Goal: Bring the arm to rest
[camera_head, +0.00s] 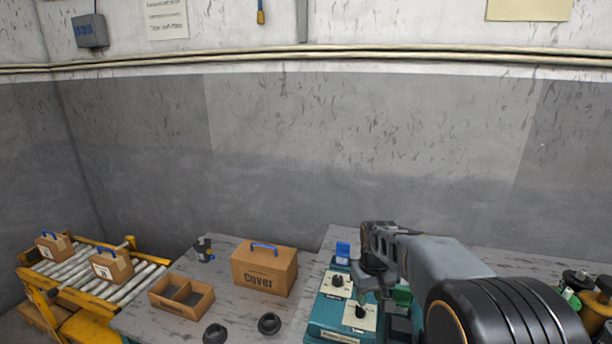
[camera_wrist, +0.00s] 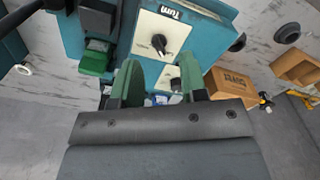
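My gripper (camera_head: 374,288) hangs from my arm over the teal machine (camera_head: 326,312) at the right of the table in the head view. In the wrist view my gripper (camera_wrist: 160,76) has its two greenish fingers apart, with nothing visible between them. Beyond the fingers are cream panels with black knobs; one knob (camera_wrist: 158,43) is near a "Turn" label. A green block (camera_wrist: 95,58) sits left of the fingers in the wrist view. Whether the fingers touch the machine cannot be told.
A yellow roller conveyor (camera_head: 92,275) with two small boxes stands at the left. Dark and orange items (camera_head: 594,296) are at the far right.

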